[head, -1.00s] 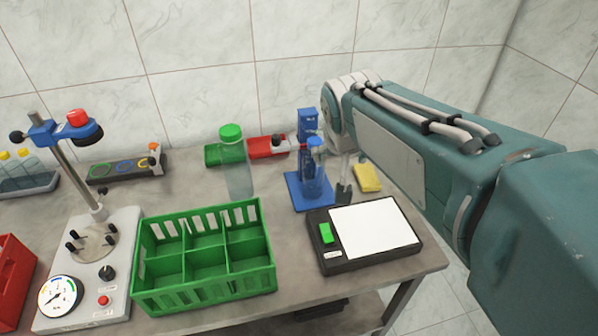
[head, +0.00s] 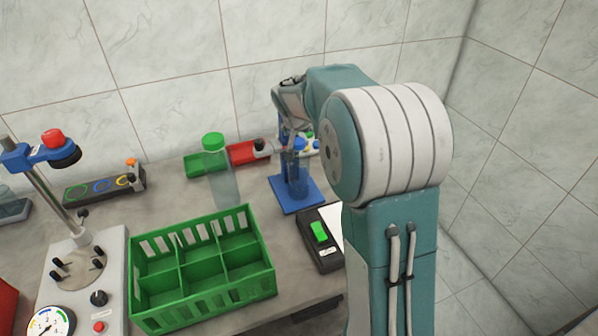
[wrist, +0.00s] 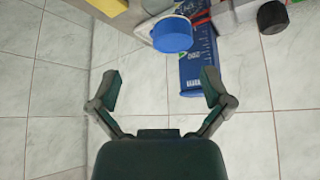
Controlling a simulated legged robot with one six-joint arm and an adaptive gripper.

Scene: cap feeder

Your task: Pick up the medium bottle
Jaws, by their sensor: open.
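The blue-capped clear bottle (head: 299,170), which looks like the medium one, stands upright on a blue stand (head: 301,205) at the back of the bench. Its blue cap (wrist: 172,35) shows at the top of the wrist view, beyond my fingertips and a little right of centre. My gripper (wrist: 160,85) is open with nothing between its fingers. In the head view my gripper is mostly hidden by my arm, close to the blue stand. A taller clear bottle with a green cap (head: 213,142) stands to the left.
A green divided crate (head: 200,315) sits in front. A capping machine (head: 95,280) stands left. A yellow block (wrist: 106,5) shows in the wrist view.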

